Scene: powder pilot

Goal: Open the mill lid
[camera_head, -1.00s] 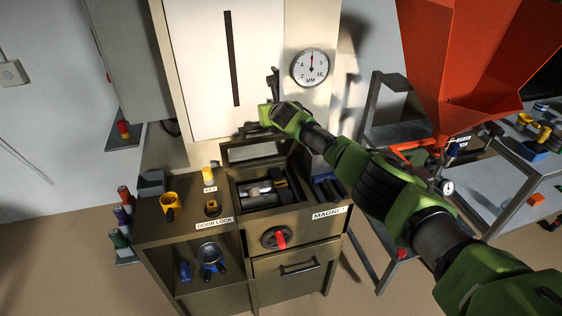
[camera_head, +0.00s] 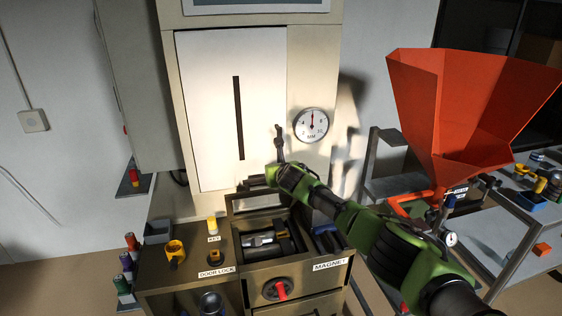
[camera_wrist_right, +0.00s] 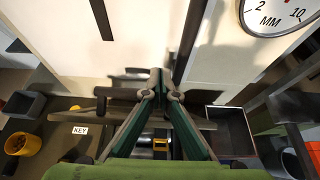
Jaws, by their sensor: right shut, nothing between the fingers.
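The mill (camera_head: 318,251) is a dark olive cabinet whose top compartment is open, showing dark rollers and metal parts (camera_head: 262,240). A framed panel that looks like the lid (camera_head: 238,204) stands raised at the back of this opening. My right gripper (camera_head: 256,181) is shut and empty at the panel's upper edge, in front of the white housing. In the right wrist view its fingers (camera_wrist_right: 160,82) meet at the tips, above a brown edge (camera_wrist_right: 195,123). I cannot tell whether they touch the panel. My left gripper is out of view.
A dark upright lever (camera_head: 279,143) stands close above my right gripper, beside the MM gauge (camera_head: 311,125). A yellow cup (camera_head: 175,251) and a key tag sit on the left counter. A red hopper (camera_head: 460,115) stands at the right.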

